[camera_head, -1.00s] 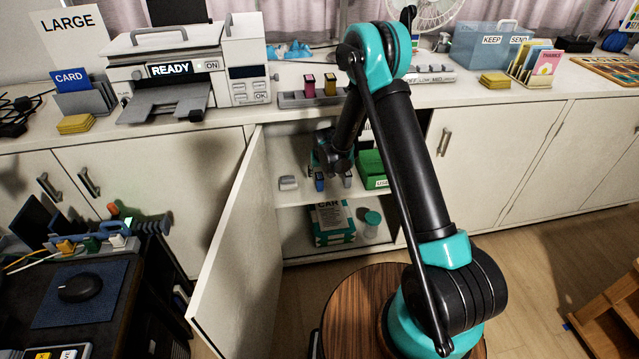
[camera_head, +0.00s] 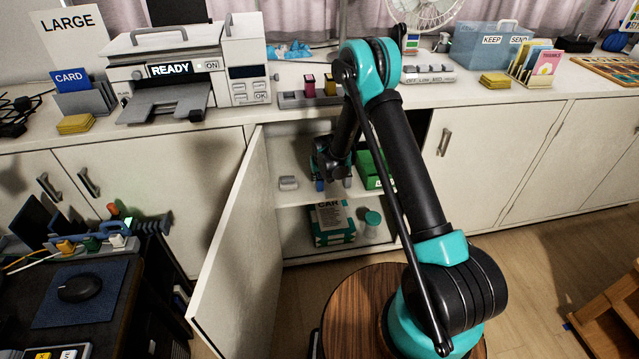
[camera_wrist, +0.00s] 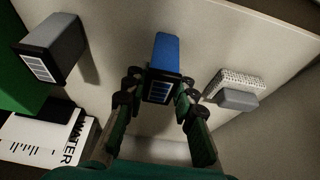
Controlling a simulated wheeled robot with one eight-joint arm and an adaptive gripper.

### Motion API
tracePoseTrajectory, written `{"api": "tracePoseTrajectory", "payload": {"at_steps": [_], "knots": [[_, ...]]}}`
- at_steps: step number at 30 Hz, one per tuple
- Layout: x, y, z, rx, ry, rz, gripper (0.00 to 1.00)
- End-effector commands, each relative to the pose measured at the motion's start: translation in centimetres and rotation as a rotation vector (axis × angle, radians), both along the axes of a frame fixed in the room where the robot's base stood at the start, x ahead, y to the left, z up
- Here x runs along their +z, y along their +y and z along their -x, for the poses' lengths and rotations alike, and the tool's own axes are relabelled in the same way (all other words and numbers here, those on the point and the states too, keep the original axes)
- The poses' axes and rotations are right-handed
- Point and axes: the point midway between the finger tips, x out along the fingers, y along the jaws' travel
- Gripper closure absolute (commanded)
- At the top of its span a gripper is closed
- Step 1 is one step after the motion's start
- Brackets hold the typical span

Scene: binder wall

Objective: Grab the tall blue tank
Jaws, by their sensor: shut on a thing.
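The blue tank (camera_wrist: 166,62) is in the middle of the wrist view, on the cabinet's upper shelf (camera_wrist: 118,25). It has a black cap end with a white striped mark facing the camera. My gripper (camera_wrist: 156,95) has one finger on each side of that black end and is shut on it. In the head view, the blue tank (camera_head: 320,184) shows only as a small blue patch below my gripper (camera_head: 330,172). My arm hides much of the shelf there.
A grey-black tank (camera_wrist: 52,48) stands to the left in the wrist view, near a green box (camera_wrist: 22,82) and a white WATER container (camera_wrist: 50,138). A grey block with a textured pad (camera_wrist: 238,92) lies to the right. The open cabinet door (camera_head: 240,250) borders the left side.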

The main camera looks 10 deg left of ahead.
Motion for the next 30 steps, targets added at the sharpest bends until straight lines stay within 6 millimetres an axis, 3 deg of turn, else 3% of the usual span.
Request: {"api": "tracePoseTrajectory", "payload": {"at_steps": [16,30], "knots": [[0.4,-0.1,-0.1,-0.001,0.0,0.0,1.0],[3.1,-0.7,-0.9,-0.003,0.0,0.0,1.0]]}}
